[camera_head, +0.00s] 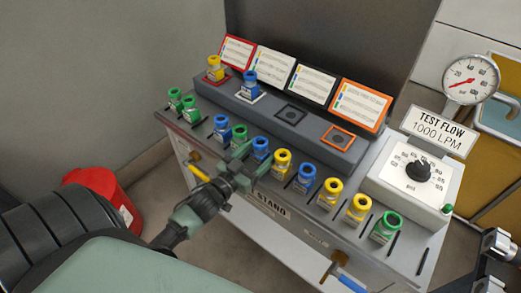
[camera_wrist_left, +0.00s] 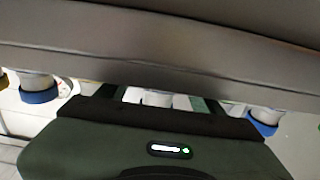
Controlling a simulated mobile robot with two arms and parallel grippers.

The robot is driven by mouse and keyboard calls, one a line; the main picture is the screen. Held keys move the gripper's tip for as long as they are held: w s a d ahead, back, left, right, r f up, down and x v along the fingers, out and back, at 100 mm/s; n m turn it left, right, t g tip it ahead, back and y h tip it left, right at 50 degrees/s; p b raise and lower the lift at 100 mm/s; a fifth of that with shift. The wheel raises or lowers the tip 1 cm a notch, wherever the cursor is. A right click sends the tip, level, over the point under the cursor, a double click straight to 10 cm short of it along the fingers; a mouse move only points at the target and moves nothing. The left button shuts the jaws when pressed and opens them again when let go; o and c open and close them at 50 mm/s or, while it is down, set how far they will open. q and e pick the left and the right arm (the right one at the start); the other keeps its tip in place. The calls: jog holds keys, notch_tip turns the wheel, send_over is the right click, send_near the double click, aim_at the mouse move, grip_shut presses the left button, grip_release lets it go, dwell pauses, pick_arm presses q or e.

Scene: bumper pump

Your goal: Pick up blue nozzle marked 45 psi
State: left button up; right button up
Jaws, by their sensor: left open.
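Several blue nozzles stand upright on the bench. In the front row there is one at the left (camera_head: 221,127), one just right of my left gripper (camera_head: 261,148) and one farther right (camera_head: 305,178). Another blue nozzle (camera_head: 250,85) stands on the raised block's white-edged square. Their psi marks are too small to read. My left gripper (camera_head: 237,163) is open at the front row, by a green nozzle (camera_head: 239,133). In the left wrist view a pale nozzle body (camera_wrist_left: 157,98) shows between its fingers, with blue collars (camera_wrist_left: 40,95) to either side. My right gripper (camera_head: 497,243) is partly in view at the right edge.
Yellow and green nozzles stand close beside the blue ones. The raised block (camera_head: 262,117) has an empty black-edged square (camera_head: 290,114) and an empty orange-edged square (camera_head: 338,137). Instruction cards stand behind it. A dial box (camera_head: 412,180) and gauge (camera_head: 470,80) stand right; a red bin (camera_head: 100,185) left.

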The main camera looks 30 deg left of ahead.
pick_arm(q)
jog(key=shift+w+f, duration=0.1)
jog(key=shift+w, duration=0.45)
jog(key=c, duration=1.5)
grip_shut()
